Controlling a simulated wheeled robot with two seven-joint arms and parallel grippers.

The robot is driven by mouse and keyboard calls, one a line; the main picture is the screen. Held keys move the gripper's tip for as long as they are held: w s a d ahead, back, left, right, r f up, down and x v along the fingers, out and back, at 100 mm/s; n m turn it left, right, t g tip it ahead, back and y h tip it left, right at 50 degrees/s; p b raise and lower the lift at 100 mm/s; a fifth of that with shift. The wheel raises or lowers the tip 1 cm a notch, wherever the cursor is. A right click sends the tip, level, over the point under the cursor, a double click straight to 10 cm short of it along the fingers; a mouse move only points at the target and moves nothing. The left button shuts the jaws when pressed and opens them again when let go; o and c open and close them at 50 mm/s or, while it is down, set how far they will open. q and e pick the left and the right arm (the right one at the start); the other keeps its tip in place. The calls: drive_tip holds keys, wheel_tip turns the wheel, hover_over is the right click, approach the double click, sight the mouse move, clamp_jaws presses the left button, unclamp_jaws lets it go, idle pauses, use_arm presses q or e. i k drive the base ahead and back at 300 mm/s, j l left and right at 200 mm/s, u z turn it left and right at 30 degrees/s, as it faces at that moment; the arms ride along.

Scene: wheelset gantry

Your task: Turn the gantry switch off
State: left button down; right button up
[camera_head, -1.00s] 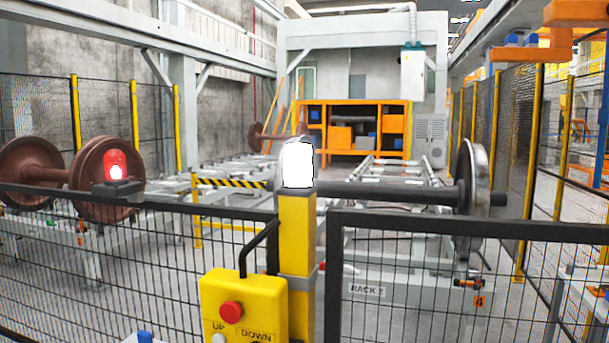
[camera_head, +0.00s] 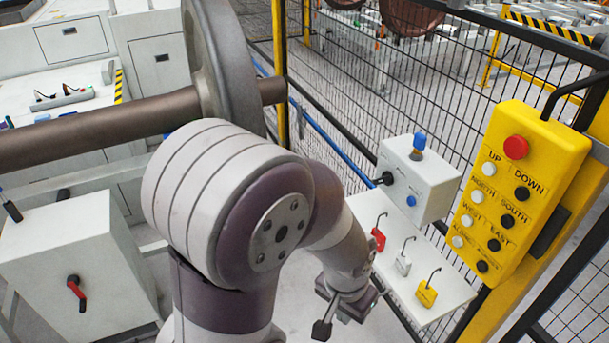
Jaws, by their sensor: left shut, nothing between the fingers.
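A white control box (camera_head: 418,175) is mounted by the mesh fence. It has a black rotary knob (camera_head: 387,178) on its left side, a blue button (camera_head: 411,200) on its front and a blue knob (camera_head: 419,141) on top. A yellow pendant (camera_head: 525,190) with a red button and several black and white buttons hangs to its right. No label reading gantry switch is legible. My left gripper (camera_head: 325,326) is shut and empty, low in the picture, below and left of the control box and apart from it. My right gripper is not in view.
A white shelf (camera_head: 452,292) below the control box holds red, white and yellow padlocks. A white cabinet (camera_head: 60,265) with a red handle (camera_head: 76,287) stands at the lower left. A wheelset (camera_head: 110,128) lies behind my arm. Mesh fence (camera_head: 345,85) runs behind.

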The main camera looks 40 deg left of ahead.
sight(386, 178)
drive_tip(key=u, duration=0.85)
drive_tip(key=i+j+z, duration=0.3)
drive_tip(key=i+j, duration=0.15)
drive_tip(key=i+j+z, duration=0.25)
drive_tip(key=i+j, duration=0.15)
drive_tip(key=j, duration=0.2)
